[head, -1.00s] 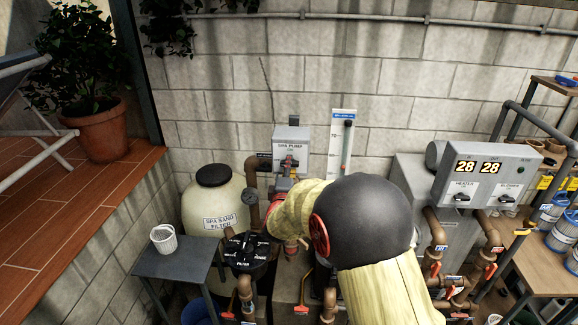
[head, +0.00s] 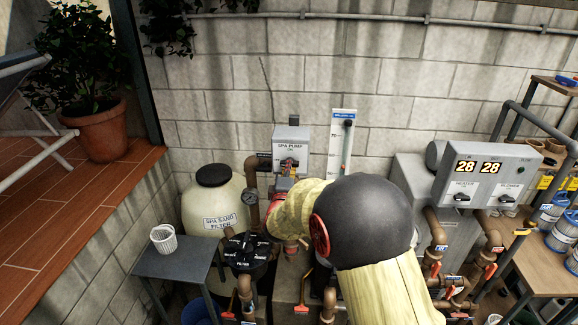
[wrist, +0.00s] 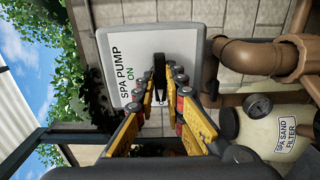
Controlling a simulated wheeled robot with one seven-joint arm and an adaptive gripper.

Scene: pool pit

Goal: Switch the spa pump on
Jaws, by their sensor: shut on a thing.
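The spa pump switch box (head: 291,141) is a grey box on the block wall, marked SPA PUMP with ON below. It fills the upper middle of the wrist view (wrist: 125,48). Its black switch handle (wrist: 160,72) lies between my fingertips, partly hidden by them. My gripper (wrist: 166,84), with yellow and black fingers, is shut on that handle. In the head view my gripper (head: 289,170) is small at the box's lower front, and my arm hides what is below. I cannot tell the handle's exact angle.
The spa sand filter (head: 212,200) stands left of my arm, with a gauge and a black valve (head: 246,248) in front. Brown pipes (wrist: 250,55) run close beside the switch box. A heater and blower panel (head: 485,175) is at right. A small grey table (head: 175,262) stands at left.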

